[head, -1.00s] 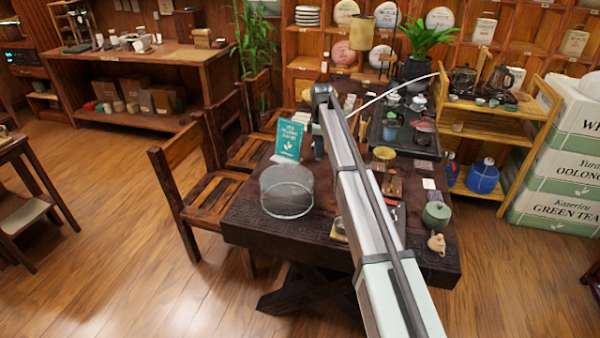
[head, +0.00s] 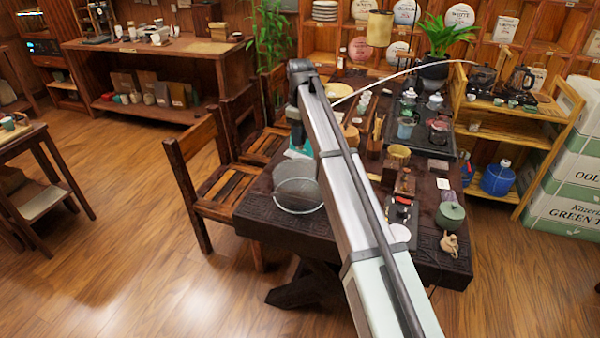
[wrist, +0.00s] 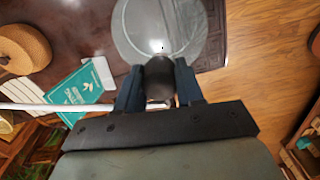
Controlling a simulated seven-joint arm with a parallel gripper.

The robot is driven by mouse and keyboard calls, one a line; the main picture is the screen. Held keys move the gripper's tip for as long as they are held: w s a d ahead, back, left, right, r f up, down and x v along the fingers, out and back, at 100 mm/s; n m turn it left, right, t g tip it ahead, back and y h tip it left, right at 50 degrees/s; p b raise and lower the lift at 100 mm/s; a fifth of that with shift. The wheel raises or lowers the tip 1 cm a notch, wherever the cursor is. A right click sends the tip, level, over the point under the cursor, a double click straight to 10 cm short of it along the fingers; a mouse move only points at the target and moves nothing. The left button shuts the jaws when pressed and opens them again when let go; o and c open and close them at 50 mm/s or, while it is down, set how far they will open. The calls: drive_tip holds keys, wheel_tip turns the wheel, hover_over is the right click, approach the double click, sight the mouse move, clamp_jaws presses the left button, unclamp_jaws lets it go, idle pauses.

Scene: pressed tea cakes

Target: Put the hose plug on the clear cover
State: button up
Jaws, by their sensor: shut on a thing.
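My gripper (wrist: 160,76) is shut on a dark, rounded piece, which I take to be the hose plug (wrist: 160,80), between its two blue-grey fingers. The clear cover (wrist: 130,28) is a see-through round form just beyond the fingertips in the wrist view. In the head view the clear cover (head: 297,187) stands on the near left part of the dark table. I cannot tell whether plug and cover touch.
A teal sign (wrist: 78,93) stands near the cover. A pale thin rod (wrist: 35,106) runs beside my gripper. A green jar (head: 450,215) and a small clay figure (head: 450,244) are at the table's right. A wooden chair (head: 205,185) stands left of the table (head: 262,222).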

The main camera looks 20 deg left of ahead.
drive_tip(key=shift+f, duration=5)
drive_tip(key=shift+f, duration=0.2)
drive_tip(key=o, duration=1)
wheel_tip(320, 180, up, 12)
drive_tip(key=shift+r, duration=0.2)
